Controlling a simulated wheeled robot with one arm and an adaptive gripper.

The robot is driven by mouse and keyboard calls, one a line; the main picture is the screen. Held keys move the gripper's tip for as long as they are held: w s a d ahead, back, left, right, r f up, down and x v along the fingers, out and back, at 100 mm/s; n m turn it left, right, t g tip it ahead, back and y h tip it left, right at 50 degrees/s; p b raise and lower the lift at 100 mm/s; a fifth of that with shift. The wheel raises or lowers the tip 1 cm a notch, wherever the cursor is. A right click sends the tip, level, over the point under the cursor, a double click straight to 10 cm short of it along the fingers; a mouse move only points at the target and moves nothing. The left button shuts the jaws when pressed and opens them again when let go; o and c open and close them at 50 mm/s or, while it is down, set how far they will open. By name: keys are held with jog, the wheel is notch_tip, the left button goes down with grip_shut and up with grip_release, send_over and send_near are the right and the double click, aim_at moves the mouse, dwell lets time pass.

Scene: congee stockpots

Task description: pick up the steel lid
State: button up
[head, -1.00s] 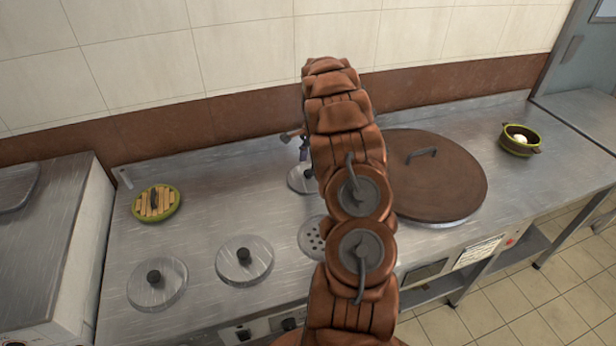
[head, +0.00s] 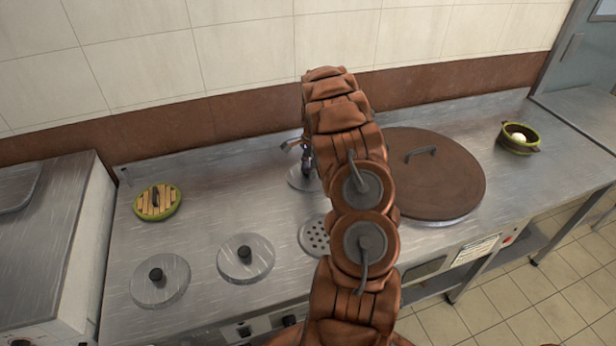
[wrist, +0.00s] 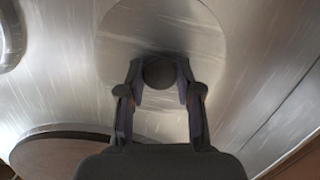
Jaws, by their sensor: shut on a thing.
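The steel lid (head: 297,179) is a round, flat grey disc, partly hidden behind my arm in the head view. In the wrist view the lid (wrist: 160,25) shows face-on with its dark round knob (wrist: 159,73). My gripper (wrist: 160,90) is shut on this knob, with one finger on each side. In the head view my gripper (head: 305,158) stands over the lid, mostly hidden by my arm. The lid looks flat at the level of the steel counter; I cannot tell whether it touches the counter.
Two other steel lids with black knobs (head: 160,285) (head: 246,264) lie on the counter (head: 225,205) at the front left. A perforated disc (head: 313,238) and large brown lid (head: 440,185) flank my arm. A green-rimmed wooden-slat lid (head: 157,203) is left; a green bowl (head: 518,146) is right.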

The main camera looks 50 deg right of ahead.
grip_shut()
